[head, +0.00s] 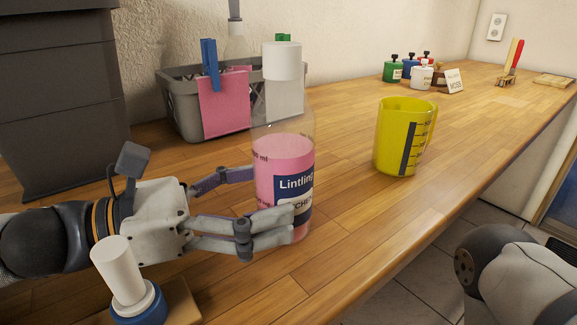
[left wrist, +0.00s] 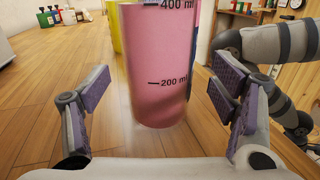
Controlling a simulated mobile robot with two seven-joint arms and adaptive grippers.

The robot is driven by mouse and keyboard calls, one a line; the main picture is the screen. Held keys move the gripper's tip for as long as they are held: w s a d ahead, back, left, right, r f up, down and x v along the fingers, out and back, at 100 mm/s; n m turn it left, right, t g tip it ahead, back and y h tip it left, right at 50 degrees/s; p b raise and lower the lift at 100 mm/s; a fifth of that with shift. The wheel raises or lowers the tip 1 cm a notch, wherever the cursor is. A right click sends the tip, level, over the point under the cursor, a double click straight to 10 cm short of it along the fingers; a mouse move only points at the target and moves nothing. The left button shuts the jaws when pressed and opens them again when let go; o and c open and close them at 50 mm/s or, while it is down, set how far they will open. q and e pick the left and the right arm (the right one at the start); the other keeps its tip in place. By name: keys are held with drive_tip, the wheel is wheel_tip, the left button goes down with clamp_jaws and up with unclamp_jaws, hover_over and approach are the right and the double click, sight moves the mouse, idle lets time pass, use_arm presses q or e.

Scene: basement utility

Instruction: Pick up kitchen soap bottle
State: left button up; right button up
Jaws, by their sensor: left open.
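The kitchen soap bottle (head: 283,155) stands upright on the wooden counter. It is clear with a white cap, pink liquid and a blue and white label. My left gripper (head: 270,205) is open, with one finger in front of the bottle and the other on its far side. In the left wrist view the pink bottle (left wrist: 160,70) stands between the two open fingers (left wrist: 158,100), with gaps visible at both sides. Its top is cut off there. My right gripper does not show; an arm link of mine is at the lower right.
A yellow measuring jug (head: 403,137) stands to the right of the bottle. Behind is a grey basket (head: 178,112) with a pink cloth. A white cylinder on a blue base (head: 122,275) is near my left wrist. Small bottles (head: 392,70) stand farther back. The counter's front edge is at right.

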sight(255, 108)
use_arm(q)
drive_tip(key=x, duration=0.3)
drive_tip(key=shift+w, duration=0.1)
drive_tip(key=shift+r, duration=0.15)
drive_tip(key=c, duration=1.7)
wheel_tip(255, 108, up, 10)
drive_tip(key=shift+f+p, duration=0.1)
drive_tip(key=shift+p, duration=1.15)
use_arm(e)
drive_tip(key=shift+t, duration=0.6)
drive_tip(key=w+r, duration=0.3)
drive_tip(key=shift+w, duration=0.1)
